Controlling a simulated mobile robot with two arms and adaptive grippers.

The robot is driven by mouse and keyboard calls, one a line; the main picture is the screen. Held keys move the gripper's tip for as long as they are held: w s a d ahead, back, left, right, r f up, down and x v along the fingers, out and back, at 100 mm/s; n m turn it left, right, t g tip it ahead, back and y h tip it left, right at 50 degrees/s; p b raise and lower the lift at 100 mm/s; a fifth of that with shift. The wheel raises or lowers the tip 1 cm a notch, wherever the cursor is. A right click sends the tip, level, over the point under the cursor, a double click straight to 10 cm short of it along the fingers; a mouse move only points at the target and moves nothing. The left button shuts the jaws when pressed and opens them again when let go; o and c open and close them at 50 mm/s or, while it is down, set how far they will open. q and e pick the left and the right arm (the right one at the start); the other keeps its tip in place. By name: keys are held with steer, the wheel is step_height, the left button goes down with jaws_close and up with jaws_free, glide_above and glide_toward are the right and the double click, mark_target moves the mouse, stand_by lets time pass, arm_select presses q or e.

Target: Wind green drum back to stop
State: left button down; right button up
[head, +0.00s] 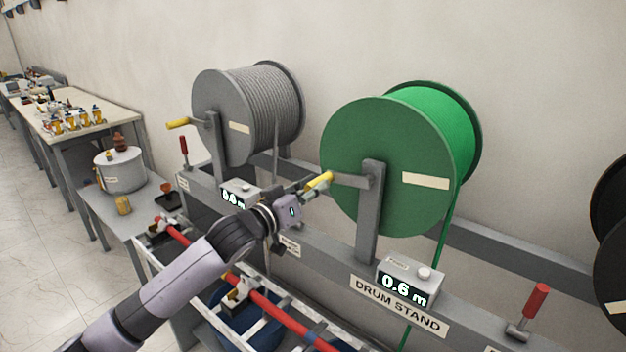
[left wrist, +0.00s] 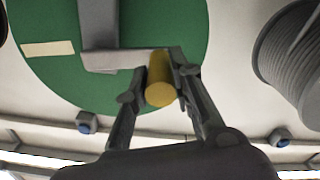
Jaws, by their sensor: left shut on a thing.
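The green drum (head: 388,165) sits on the drum stand (head: 462,318), its crank arm pointing left from the hub. The crank's yellow handle (head: 319,181) is between the fingers of my left gripper (head: 313,188). The left wrist view shows the fingers closed on both sides of the yellow handle (left wrist: 160,82), with the green drum (left wrist: 130,75) behind. A green cable runs down from the drum's right side. The counter (head: 404,285) below reads 0.6 m. My right gripper is out of view.
A grey drum (head: 247,112) with its own yellow crank stands to the left. Red-handled levers (head: 535,301) rise from the stand's beam. A black drum (head: 608,240) is at the right edge. A side table with a pot (head: 120,171) stands left.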

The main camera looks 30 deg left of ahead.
arm_select(q)
steer(key=shift+d+f+n+p, duration=0.25)
steer(key=shift+f+n+p, duration=0.05)
steer(key=shift+f+n, duration=0.75)
steer(key=c, duration=1.4)
jaws_free()
steer(key=shift+r, duration=0.1)
steer(key=s, duration=1.2)
steer(key=shift+a, duration=0.45)
